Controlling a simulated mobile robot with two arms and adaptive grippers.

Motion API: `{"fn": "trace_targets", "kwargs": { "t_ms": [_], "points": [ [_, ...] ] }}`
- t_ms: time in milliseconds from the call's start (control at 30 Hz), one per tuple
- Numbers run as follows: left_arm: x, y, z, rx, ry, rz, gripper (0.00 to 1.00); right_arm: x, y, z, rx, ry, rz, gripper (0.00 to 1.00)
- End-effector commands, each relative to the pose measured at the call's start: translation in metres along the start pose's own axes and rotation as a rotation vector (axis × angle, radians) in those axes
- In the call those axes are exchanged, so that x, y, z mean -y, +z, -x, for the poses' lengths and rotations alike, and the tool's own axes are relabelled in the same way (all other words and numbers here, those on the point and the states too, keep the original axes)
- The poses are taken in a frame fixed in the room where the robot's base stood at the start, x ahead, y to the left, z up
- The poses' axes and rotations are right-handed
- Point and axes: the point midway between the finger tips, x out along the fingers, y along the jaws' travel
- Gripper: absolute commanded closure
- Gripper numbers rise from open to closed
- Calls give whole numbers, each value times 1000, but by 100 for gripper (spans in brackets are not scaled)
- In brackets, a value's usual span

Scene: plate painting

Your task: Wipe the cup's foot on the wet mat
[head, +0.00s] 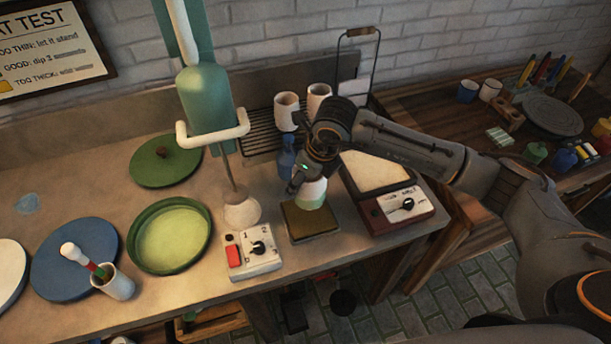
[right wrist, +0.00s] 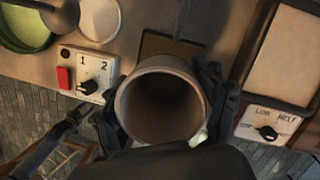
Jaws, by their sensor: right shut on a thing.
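My right gripper (head: 307,182) is shut on a cup (head: 313,193), with a pale upper part and a light green lower part. The cup is upright, above the back part of the square olive-brown wet mat (head: 312,229). I cannot tell whether its foot touches the mat. In the right wrist view I look down into the empty-looking cup (right wrist: 160,106), with a dark finger on each side. The mat (right wrist: 172,45) shows partly behind it; the cup's foot is hidden there.
A switch box (head: 251,252) stands left of the mat, and a hot-plate unit with a dial (head: 404,207) stands right of it. A blue bottle (head: 286,158) and a wire rack (head: 262,142) with two cups are behind. A green glaze basin (head: 203,232) is further left.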

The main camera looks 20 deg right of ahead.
Motion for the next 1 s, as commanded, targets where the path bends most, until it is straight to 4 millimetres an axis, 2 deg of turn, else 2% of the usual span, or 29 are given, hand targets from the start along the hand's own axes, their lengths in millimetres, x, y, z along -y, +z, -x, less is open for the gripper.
{"fn": "trace_targets", "kwargs": {
  "t_ms": [433, 600, 1000],
  "points": [
    [-2, 3, -24, 2, 2, 0, 60, 0, -13, -42, 0, 2, 2, 70],
    [-4, 6, -40, 3, 4, 0, 60, 0, -18, -58, 2, 1, 2, 70],
    [-5, 7, -44, 5, 5, -1, 60, 0, -19, -62, 2, 1, 2, 70]
  ]
}}
